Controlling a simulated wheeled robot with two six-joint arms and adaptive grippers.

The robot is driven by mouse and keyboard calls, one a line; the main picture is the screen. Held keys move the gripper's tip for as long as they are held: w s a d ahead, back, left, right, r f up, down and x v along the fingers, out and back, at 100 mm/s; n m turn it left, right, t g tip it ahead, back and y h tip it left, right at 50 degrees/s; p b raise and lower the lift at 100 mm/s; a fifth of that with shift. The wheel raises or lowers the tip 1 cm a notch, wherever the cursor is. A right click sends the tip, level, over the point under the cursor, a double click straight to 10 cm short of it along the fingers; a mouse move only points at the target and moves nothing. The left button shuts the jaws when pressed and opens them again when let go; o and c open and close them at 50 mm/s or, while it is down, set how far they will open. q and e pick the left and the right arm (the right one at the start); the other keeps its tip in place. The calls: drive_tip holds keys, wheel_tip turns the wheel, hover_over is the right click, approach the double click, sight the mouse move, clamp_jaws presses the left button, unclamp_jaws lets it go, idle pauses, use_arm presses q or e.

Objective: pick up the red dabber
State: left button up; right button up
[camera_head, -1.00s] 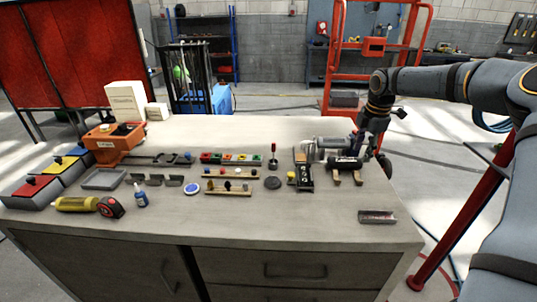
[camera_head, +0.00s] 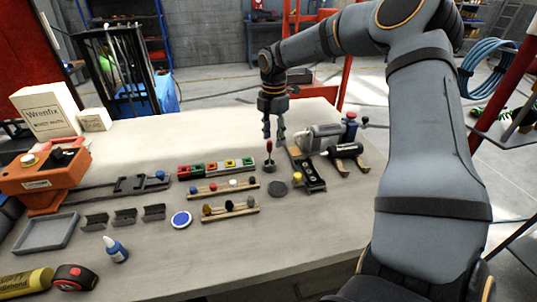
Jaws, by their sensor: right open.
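The red dabber (camera_head: 269,147) stands upright on the workbench (camera_head: 330,222), its red handle rising from a round dark base. My right gripper (camera_head: 274,136) points down just above and slightly behind the handle, with its two fingers apart and nothing between them. The fingertips are close to the handle's top; I cannot tell whether they touch it. My left gripper is not in view.
A row of coloured blocks (camera_head: 215,167) and a wooden rack of small knobs (camera_head: 225,187) lie left of the dabber. A dark disc (camera_head: 277,188) lies in front. A grey cylindrical tool (camera_head: 325,137) lies close on the right.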

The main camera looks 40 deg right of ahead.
sight(270, 142)
drive_tip(key=shift+w+f, duration=0.2)
drive_tip(key=shift+f, duration=0.25)
drive_tip(key=shift+w+f, duration=0.2)
drive_tip(key=shift+f, duration=0.25)
drive_tip(key=f, duration=0.1)
drive_tip(key=f+p, duration=0.1)
drive_tip(key=f, duration=0.1)
drive_tip(key=shift+w+a+f, duration=0.2)
drive_tip(key=shift+f, duration=0.1)
drive_tip(key=shift+w+f, duration=0.1)
drive_tip(key=shift+f, duration=0.15)
drive_tip(key=shift+r, duration=0.1)
drive_tip(key=shift+c, duration=1.2)
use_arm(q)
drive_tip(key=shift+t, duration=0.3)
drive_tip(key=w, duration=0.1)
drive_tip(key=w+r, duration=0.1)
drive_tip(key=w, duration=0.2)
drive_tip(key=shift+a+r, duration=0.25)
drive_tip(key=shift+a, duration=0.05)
use_arm(e)
clamp_jaws()
